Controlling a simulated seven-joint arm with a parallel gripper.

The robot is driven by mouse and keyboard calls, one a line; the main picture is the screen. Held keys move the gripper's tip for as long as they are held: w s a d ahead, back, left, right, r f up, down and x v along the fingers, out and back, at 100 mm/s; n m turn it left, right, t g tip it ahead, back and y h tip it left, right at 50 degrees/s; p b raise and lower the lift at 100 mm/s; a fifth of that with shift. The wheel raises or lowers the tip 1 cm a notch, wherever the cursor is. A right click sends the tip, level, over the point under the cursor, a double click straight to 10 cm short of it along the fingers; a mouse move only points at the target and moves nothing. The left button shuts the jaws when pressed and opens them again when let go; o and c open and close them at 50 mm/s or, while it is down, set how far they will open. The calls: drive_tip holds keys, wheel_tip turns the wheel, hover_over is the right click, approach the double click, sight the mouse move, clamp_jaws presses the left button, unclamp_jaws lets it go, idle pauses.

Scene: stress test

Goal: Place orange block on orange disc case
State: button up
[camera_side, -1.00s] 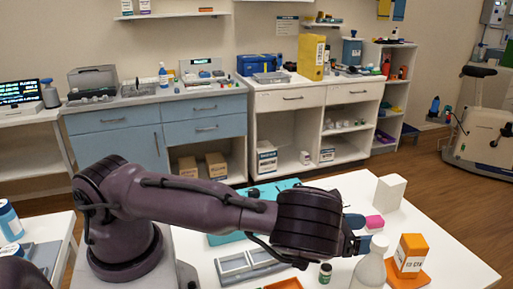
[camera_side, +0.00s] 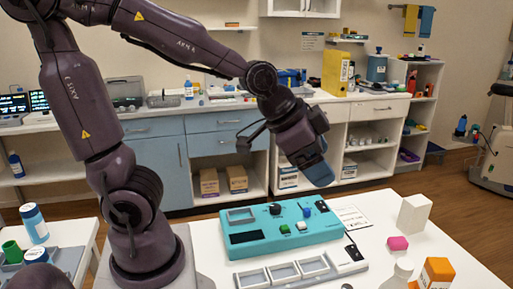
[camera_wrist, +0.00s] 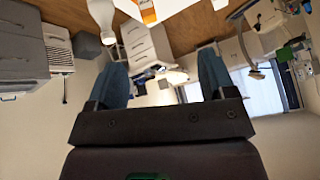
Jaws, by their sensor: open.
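An orange box with a white label (camera_side: 437,271) stands upright at the front right of the white table, cut by the lower edge in the side view. A sliver of flat orange (camera_side: 413,285) shows beside its base; I cannot tell whether it is the disc case. The orange-and-white box also shows at the top of the wrist view (camera_wrist: 148,12). My gripper (camera_side: 320,174) hangs in the air above and behind the teal device, well left of the box. In the wrist view its two blue fingers stand apart with nothing between them (camera_wrist: 162,72).
A white bottle (camera_side: 402,272) stands close left of the orange box. A pink block (camera_side: 398,243) and a white block (camera_side: 414,213) lie behind. A teal device (camera_side: 275,229) and a grey tray (camera_side: 298,271) fill the table's left part.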

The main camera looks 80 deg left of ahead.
drive_tip(key=s+r+n+g, duration=0.1)
drive_tip(key=s+n, duration=0.3)
drive_tip(key=s, duration=0.6)
drive_tip(key=shift+s+a+r+g+y, duration=0.3)
drive_tip(key=shift+r+g+y, duration=0.1)
drive_tip(key=shift+r, duration=0.5)
